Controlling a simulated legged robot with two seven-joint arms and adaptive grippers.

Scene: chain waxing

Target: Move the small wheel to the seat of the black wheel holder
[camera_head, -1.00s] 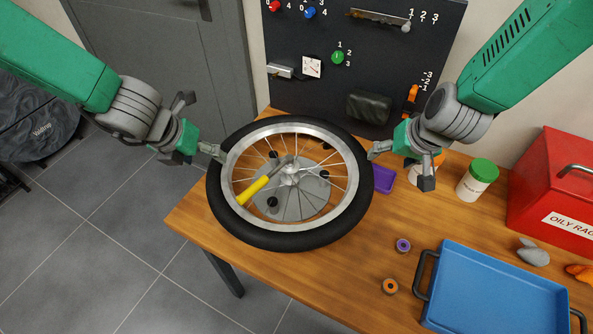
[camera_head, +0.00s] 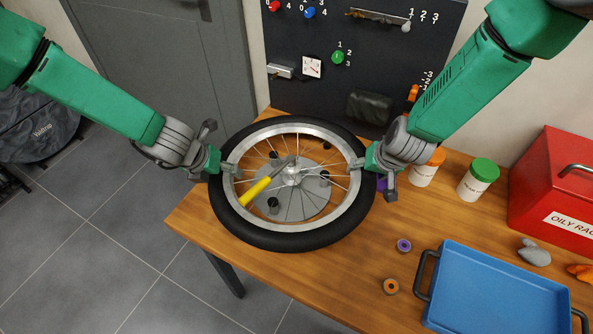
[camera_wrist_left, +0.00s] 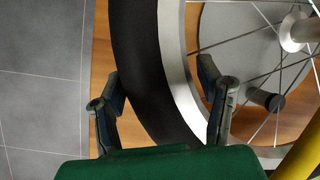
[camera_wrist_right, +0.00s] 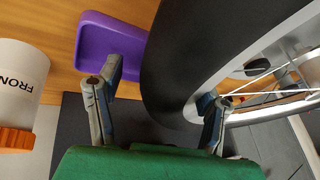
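The small wheel (camera_head: 292,240), with a black tyre and silver rim, lies flat over a grey disc (camera_head: 300,207) with several black pegs on the wooden table. My left gripper (camera_head: 222,168) is at the wheel's left side. In the left wrist view its open fingers straddle the tyre (camera_wrist_left: 150,75), one outside and one inside the rim. My right gripper (camera_head: 367,165) is at the wheel's right side. In the right wrist view its open fingers also straddle the tyre (camera_wrist_right: 175,70), with a gap on the outer side. I cannot make out a black wheel holder.
A yellow-handled tool (camera_head: 256,190) lies across the spokes. A purple tray (camera_wrist_right: 108,45) and white jars (camera_head: 426,172) stand beside my right gripper. Two small rollers (camera_head: 391,286), a blue tray (camera_head: 490,295) and a red box (camera_head: 560,190) are at the right. A dark pegboard (camera_head: 340,80) stands behind.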

